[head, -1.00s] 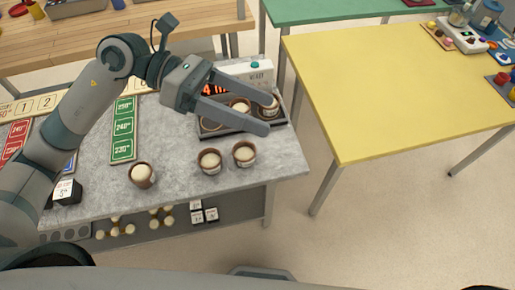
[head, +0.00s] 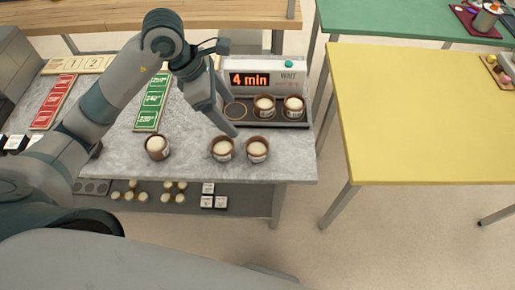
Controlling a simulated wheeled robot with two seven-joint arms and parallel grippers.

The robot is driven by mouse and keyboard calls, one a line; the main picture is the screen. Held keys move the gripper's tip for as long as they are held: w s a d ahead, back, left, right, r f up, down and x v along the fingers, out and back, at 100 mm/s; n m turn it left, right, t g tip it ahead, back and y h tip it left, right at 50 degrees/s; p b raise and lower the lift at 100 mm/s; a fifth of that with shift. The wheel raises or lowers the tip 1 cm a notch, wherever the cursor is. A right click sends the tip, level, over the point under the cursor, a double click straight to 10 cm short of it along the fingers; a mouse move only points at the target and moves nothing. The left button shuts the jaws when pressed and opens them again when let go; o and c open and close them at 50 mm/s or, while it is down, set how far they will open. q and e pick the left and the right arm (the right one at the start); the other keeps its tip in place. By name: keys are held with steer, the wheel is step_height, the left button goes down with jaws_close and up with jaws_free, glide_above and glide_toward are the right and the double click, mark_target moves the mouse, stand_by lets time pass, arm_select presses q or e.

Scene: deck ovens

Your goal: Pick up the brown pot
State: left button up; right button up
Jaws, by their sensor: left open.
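Several brown pots with pale domed tops are in the head view. One brown pot (head: 157,147) stands alone at the left of the grey counter (head: 190,158). Two more, a middle pot (head: 222,149) and a right pot (head: 257,150), stand side by side near the front edge. Two others, a left tray pot (head: 264,107) and a right tray pot (head: 293,107), sit in the dark tray (head: 275,124). My left gripper (head: 228,128) is open and empty, pointing down just behind the middle pot. It is seen edge-on. My right gripper is not in view.
Green (head: 152,103) and red (head: 55,100) number strips lie to the left. A yellow table (head: 430,115) stands right, across a gap.

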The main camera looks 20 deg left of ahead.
arm_select(q)
steer(key=p, duration=0.4)
glide_above(255, 145)
steer(key=a, duration=0.2)
steer(key=f, duration=1)
steer(key=shift+s+f, duration=0.2)
steer(key=shift+f, duration=0.05)
steer(key=shift+w+d+f, duration=0.1)
steer(key=shift+f, duration=0.25)
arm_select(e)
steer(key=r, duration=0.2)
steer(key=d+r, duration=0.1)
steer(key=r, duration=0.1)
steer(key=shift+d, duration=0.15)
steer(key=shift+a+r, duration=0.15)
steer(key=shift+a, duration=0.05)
arm_select(q)
steer(key=shift+d+f+p, duration=0.5)
steer(key=shift+f+p, duration=0.3)
steer(key=shift+p, duration=0.2)
steer(key=shift+p+x, duration=0.5)
steer(key=shift+x, duration=0.5)
steer(key=shift+d+f, duration=0.2)
steer(key=shift+f, duration=0.5)
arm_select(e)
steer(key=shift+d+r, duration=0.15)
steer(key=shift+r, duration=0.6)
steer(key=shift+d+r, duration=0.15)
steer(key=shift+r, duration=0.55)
